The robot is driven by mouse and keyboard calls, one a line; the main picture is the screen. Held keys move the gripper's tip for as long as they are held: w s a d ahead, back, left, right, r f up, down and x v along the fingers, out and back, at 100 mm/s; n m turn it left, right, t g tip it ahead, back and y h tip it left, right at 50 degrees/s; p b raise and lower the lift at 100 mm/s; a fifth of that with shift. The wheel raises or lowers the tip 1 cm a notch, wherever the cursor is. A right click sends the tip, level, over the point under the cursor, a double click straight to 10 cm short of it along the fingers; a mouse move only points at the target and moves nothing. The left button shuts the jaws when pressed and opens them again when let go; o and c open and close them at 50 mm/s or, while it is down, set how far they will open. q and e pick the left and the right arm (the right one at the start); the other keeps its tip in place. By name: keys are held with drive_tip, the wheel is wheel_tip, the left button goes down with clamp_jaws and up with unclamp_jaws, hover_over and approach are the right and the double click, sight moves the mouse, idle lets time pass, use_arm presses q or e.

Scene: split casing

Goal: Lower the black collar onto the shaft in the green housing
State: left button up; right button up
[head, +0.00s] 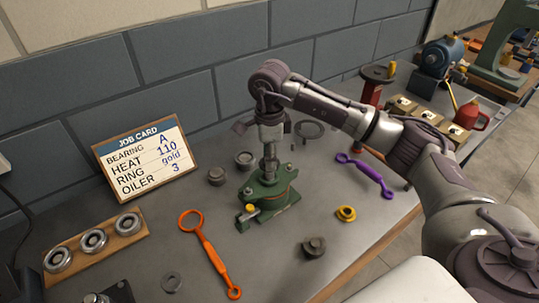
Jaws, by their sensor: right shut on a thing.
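The green housing (268,197) stands on the bench in the middle of the head view, with a small yellow fitting on its front. My right gripper (269,153) points down directly above the housing, in line with its shaft. It is shut on a small dark part, which I take for the black collar (269,167). The collar is close over the housing's top and mostly hidden by the fingers. I cannot tell whether it touches the shaft or is around it. My left gripper is not in view.
A job card (143,157) leans at the wall. An orange wrench (210,255), a purple wrench (367,176), a gold ring (346,213) and several dark round parts lie around the housing. A wooden rack (97,258) holds bearings at left. A red oil can (468,114) stands at right.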

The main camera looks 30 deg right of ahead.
drive_tip(key=shift+f+b, duration=1.3)
drive_tip(key=shift+f, duration=0.25)
drive_tip(key=shift+f, duration=0.25)
idle(0.4)
drive_tip(key=o, duration=1.2)
drive_tip(key=shift+c, duration=0.2)
drive_tip(key=shift+r, duration=0.15)
wheel_tip(320, 180, up, 7)
drive_tip(key=p, duration=0.3)
drive_tip(key=shift+f, duration=0.2)
